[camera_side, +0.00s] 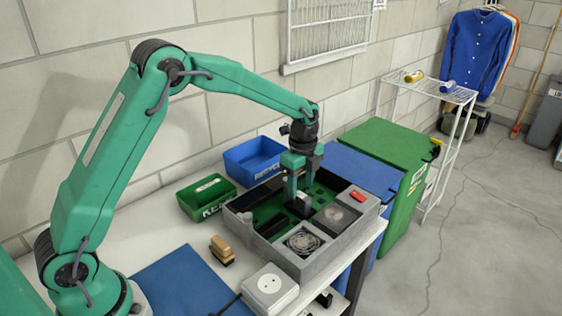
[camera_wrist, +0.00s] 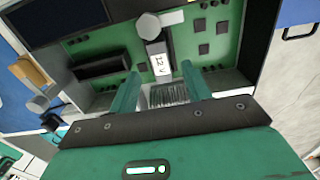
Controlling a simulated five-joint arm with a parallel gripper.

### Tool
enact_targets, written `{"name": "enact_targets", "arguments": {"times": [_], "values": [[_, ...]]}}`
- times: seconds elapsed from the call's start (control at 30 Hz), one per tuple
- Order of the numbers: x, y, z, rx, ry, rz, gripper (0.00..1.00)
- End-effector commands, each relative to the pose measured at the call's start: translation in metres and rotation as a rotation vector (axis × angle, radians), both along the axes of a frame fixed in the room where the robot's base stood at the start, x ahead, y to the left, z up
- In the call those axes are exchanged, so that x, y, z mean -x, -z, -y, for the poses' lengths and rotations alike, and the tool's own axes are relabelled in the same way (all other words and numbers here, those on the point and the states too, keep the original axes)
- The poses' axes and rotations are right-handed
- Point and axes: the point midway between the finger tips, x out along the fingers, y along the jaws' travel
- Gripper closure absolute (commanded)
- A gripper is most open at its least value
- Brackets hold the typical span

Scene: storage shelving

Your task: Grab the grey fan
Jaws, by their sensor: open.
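A fan with a light grey square frame (camera_side: 304,240) sits in the front corner of a grey open case (camera_side: 262,247). A second, darker round fan (camera_side: 336,215) sits to its right in the same case. I cannot make out either fan in the wrist view. My gripper (camera_side: 298,186) points down over the green board inside the case, behind and left of the fans. In the wrist view my gripper (camera_wrist: 162,70) is open, its fingers on either side of a block labelled 12 V (camera_wrist: 160,64). A finned metal part (camera_wrist: 167,95) shows between the fingers.
A red part (camera_side: 357,196) lies on the case's right end. A green bin (camera_side: 207,197) and a blue bin (camera_side: 254,156) stand behind. A tan block (camera_side: 221,250), a white socket box (camera_side: 269,287) and a blue mat (camera_side: 185,281) lie in front.

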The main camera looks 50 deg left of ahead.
Motion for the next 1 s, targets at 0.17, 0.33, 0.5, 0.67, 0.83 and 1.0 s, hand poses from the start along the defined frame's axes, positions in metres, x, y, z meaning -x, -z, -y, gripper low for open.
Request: {"name": "enact_targets", "arguments": {"times": [0.17, 0.33, 0.5, 0.67, 0.83, 1.0], "values": [[0.0, 0.017, -0.001, 0.0, 0.0, -0.004, 0.52], [-0.001, 0.037, -0.002, 0.0, 0.0, -0.003, 0.52], [-0.001, 0.048, -0.002, 0.0, 0.0, -0.001, 0.52], [-0.001, 0.049, -0.002, 0.0, 0.0, 0.0, 0.52], [-0.001, 0.049, -0.002, 0.0, 0.0, 0.0, 0.52], [-0.001, 0.049, -0.001, 0.0, 0.0, 0.0, 0.52]]}}
